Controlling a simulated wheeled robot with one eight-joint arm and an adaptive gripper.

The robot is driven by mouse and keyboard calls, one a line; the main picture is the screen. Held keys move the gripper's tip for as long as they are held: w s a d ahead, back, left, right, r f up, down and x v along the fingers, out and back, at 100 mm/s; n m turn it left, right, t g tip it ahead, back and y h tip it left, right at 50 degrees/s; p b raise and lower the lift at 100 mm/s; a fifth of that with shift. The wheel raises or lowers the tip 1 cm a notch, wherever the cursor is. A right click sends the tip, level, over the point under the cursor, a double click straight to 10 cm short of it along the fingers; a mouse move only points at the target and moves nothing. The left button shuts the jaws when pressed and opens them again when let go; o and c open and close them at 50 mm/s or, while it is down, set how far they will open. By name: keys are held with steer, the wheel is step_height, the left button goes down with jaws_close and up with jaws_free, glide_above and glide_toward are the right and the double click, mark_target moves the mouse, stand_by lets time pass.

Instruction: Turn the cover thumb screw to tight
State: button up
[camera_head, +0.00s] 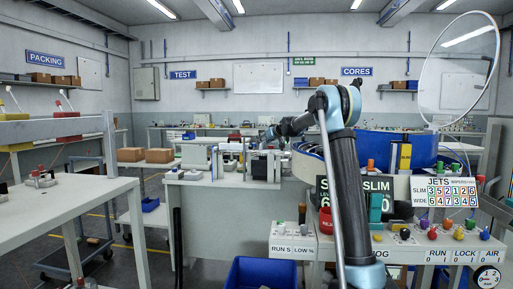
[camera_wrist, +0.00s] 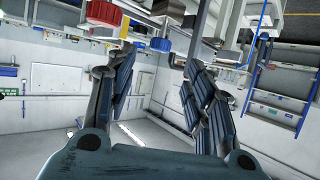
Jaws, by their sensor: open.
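My gripper (camera_wrist: 162,68) is open in the wrist view, with its two dark ribbed fingers apart and nothing between them. In the head view my gripper (camera_head: 270,134) is small, at the end of the arm, above the grey bench machine (camera_head: 262,165). In the wrist view a red ribbed knob (camera_wrist: 105,14) is at the top left, beyond the left finger. A smaller blue knob (camera_wrist: 160,44) shows near the tips, apart from them as far as I can tell. I cannot tell which part is the cover thumb screw.
A large blue round bowl (camera_head: 395,148) stands right of the machine, partly behind my arm. A panel with coloured knobs (camera_head: 432,234) and a JETS sign (camera_head: 444,191) are at the right. A blue bin (camera_head: 262,272) stands below. The left table (camera_head: 70,215) has bare room.

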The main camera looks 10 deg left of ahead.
mark_target(255, 144)
steer(key=x, duration=0.9)
steer(key=shift+w+a+f, duration=0.2)
steer(key=shift+w, duration=0.05)
steer(key=shift+d, duration=0.1)
steer(key=c, duration=1.1)
